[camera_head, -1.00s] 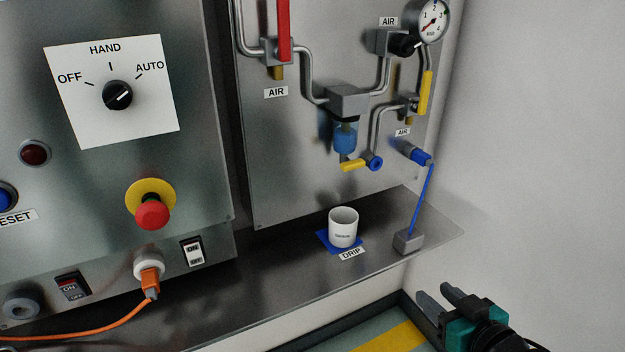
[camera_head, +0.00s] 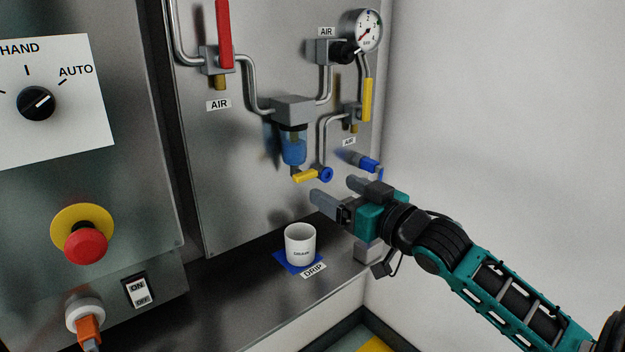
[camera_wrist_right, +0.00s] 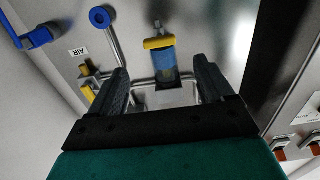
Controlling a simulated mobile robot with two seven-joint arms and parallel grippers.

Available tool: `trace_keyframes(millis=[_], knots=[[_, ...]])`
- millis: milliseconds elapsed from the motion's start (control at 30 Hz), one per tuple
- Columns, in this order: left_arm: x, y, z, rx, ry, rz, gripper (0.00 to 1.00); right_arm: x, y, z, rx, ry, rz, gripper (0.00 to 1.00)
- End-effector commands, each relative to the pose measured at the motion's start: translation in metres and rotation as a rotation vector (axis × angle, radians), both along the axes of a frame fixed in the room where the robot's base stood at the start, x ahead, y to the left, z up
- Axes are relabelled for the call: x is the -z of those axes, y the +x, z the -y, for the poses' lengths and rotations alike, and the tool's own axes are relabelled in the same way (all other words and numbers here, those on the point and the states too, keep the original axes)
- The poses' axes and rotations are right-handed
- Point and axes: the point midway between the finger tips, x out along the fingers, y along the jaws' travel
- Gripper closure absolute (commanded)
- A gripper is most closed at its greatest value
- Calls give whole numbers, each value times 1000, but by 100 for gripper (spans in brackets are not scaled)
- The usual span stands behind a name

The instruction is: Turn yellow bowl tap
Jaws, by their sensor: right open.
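The yellow tap (camera_head: 305,175) sits under the blue filter bowl (camera_head: 293,148) on the metal panel, its handle lying roughly level. A blue round fitting (camera_head: 326,174) is just right of it. My right gripper (camera_head: 334,190) is open and empty, a little below and right of the tap, and apart from it. In the right wrist view the yellow tap (camera_wrist_right: 158,43) and bowl (camera_wrist_right: 163,65) show between and beyond the two open fingers (camera_wrist_right: 163,88). My left gripper is in neither view.
A white cup (camera_head: 300,245) stands on a blue mat at the DRIP label on the shelf, below my gripper. A blue nozzle (camera_head: 369,165) juts out behind the fingers. Another yellow handle (camera_head: 367,98), a red handle (camera_head: 223,33) and a gauge (camera_head: 363,31) are higher up.

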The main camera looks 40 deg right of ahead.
Motion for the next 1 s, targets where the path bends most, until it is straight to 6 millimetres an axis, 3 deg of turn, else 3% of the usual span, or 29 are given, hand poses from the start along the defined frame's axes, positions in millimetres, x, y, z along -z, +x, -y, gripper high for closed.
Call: trace_keyframes(millis=[500,700,1000], knots=[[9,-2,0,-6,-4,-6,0,0,64,-4,2,0,1,19],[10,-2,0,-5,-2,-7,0,0,75,-6,1,-1,-1,19],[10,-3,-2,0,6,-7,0,1,77,-6,0,-1,-1,19]])
